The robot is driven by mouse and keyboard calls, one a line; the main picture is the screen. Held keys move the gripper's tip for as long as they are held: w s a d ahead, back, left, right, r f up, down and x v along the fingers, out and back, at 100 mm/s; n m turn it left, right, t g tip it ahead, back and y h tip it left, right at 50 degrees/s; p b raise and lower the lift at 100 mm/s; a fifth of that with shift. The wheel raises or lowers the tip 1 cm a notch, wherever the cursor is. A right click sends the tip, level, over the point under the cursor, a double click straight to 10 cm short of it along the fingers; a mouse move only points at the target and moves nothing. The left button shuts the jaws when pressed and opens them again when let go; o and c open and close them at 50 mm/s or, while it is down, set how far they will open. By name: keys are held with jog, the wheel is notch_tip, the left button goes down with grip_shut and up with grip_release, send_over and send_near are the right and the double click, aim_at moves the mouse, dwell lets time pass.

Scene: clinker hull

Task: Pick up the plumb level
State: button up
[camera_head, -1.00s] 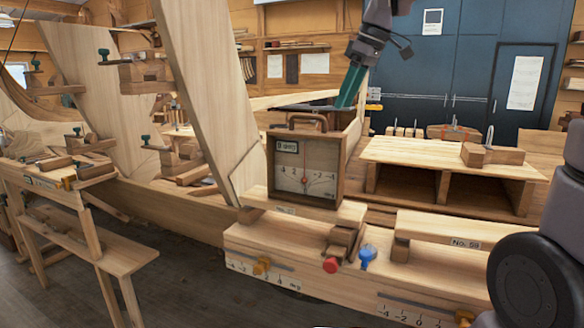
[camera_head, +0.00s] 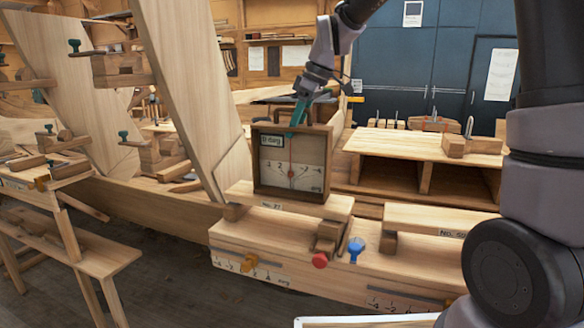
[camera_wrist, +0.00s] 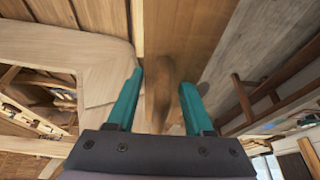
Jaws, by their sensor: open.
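The plumb level (camera_head: 267,180) is a dark wooden box with a pale dial and a red needle. It stands upright on a light wooden plank (camera_head: 240,192) in the head view. My gripper (camera_head: 294,122) points down at the top of the level, its teal fingers overlapping the top edge and the handle area. In the wrist view my open gripper (camera_wrist: 161,84) has a blurred wooden piece, seemingly the level's handle (camera_wrist: 165,72), between its two fingers. Gaps show beside it, and I cannot tell whether a finger touches it. The handle is mostly hidden in the head view.
A red knob (camera_head: 320,260) and a blue knob (camera_head: 356,250) stick out below the level. A second plank (camera_head: 430,218) lies to the right. An open-fronted wooden shelf unit (camera_head: 425,150) stands behind. A tall slanted board (camera_head: 185,90) rises close on the left.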

jog(key=shift+a+f, duration=0.15)
jog(key=shift+f, duration=0.2)
grip_shut()
dwell(1.2)
